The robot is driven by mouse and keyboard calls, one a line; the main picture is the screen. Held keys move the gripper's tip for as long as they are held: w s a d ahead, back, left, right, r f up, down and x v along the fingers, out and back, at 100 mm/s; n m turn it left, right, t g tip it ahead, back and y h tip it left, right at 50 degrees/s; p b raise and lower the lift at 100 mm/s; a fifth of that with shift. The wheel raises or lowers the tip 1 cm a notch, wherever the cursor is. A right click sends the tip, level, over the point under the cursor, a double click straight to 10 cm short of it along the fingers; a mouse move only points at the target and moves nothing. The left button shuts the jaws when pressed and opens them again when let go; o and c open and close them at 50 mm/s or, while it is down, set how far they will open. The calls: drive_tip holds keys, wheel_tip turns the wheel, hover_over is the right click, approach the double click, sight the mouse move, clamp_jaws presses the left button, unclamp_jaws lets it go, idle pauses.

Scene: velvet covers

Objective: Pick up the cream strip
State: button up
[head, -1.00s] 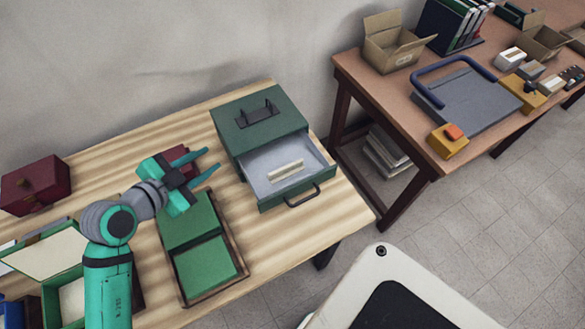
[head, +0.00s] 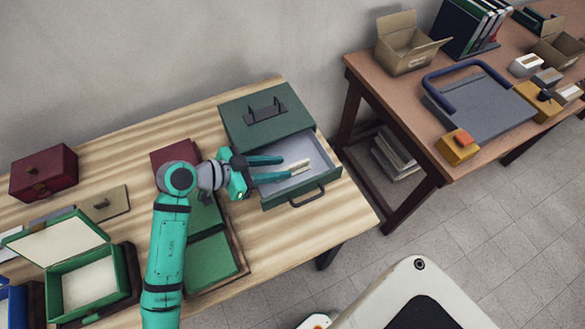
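The cream strip (head: 299,166) lies in the open drawer (head: 328,180) of the dark green box (head: 262,115). My gripper (head: 297,168) reaches into or just above the drawer from the left. Its two teal fingers are apart and point right toward the strip. The fingertips overlap the strip in the picture and hide part of it. I cannot tell whether they touch it.
A green two-part tray (head: 212,262) lies under and beside my arm. An open green box (head: 88,285) and a maroon box (head: 43,172) stand at left. The table's right front corner is clear. A second table (head: 385,108) with a grey board (head: 480,105) stands at right.

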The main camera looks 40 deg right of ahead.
sight(290, 167)
drive_tip(key=shift+x, duration=2.65)
drive_tip(key=shift+c, duration=0.3)
drive_tip(key=shift+w, duration=0.1)
drive_tip(key=c, duration=0.6)
